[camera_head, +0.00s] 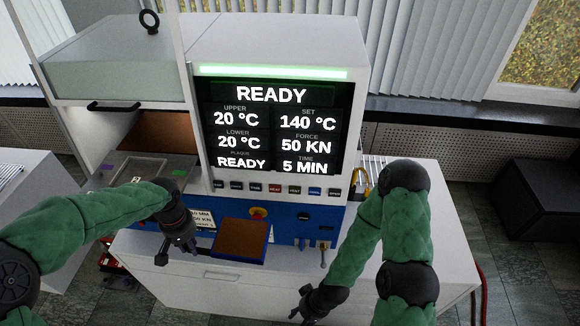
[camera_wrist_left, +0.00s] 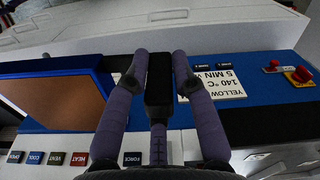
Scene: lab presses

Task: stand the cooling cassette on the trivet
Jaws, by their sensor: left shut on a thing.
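The cooling cassette (camera_head: 242,239), a flat blue-edged plate with a copper-brown face, is held in the air in front of the press. My left gripper (camera_head: 183,248) is shut on its black handle. In the left wrist view the handle (camera_wrist_left: 159,88) sits between both fingers and the cassette's brown face (camera_wrist_left: 55,98) shows to the left. A slatted metal surface (camera_head: 373,168) shows right of the press and another ribbed one (camera_head: 9,174) lies at the far left; I cannot tell which is the trivet. My right gripper (camera_head: 307,301) is low at front centre, its opening unclear.
The press screen (camera_head: 278,130) reads READY, upper and lower 20 °C. The white bench (camera_head: 215,285) lies below. The left chamber (camera_head: 150,165) is open.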

